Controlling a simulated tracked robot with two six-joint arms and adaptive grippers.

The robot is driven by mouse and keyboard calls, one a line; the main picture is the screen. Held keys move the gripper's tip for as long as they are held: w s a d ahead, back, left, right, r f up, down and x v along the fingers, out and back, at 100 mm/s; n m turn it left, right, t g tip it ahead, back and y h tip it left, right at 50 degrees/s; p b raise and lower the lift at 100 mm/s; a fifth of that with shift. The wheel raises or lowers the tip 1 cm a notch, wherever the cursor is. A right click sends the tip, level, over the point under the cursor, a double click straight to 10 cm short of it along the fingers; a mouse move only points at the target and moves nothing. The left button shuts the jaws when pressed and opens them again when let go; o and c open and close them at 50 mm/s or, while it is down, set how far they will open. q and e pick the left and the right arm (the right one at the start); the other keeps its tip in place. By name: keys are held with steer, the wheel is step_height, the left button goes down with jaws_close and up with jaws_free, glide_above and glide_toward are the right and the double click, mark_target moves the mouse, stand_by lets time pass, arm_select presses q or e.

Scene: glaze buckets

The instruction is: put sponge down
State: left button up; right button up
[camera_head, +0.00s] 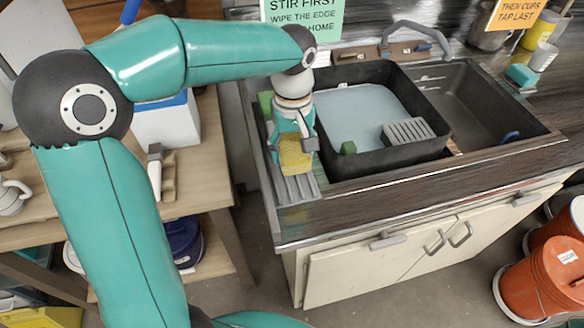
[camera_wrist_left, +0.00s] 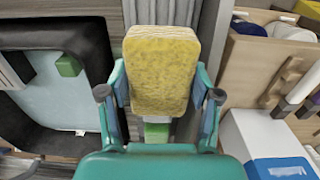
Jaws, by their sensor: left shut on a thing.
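My left gripper (camera_head: 298,146) is shut on a yellow sponge (camera_head: 294,157), over the grey ribbed drainboard (camera_head: 297,188) at the left of the sink. In the left wrist view the sponge (camera_wrist_left: 161,70) sits between the two fingers (camera_wrist_left: 160,97) of my left gripper, its broad face toward the camera. I cannot tell whether the sponge touches the drainboard. A green block (camera_head: 265,104) is partly hidden behind my left gripper. My right gripper is not in view.
A black tub (camera_head: 437,115) of pale liquid stands in the sink to the right. It holds a grey ribbed piece (camera_head: 408,131) and a small green block (camera_head: 348,147). A wooden table (camera_head: 205,150) stands left of the sink. Orange buckets (camera_head: 540,280) stand on the floor at right.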

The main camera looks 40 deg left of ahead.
mark_target(292, 148)
arm_select(q)
steer(key=shift+f, duration=3.45)
steer(key=shift+f, duration=0.1)
steer(key=o, duration=0.7)
steer(key=shift+o, duration=0.2)
step_height(292, 148, up, 11)
steer(key=shift+f, duration=0.1)
steer(key=shift+r, duration=0.7)
steer(key=shift+s, duration=0.1)
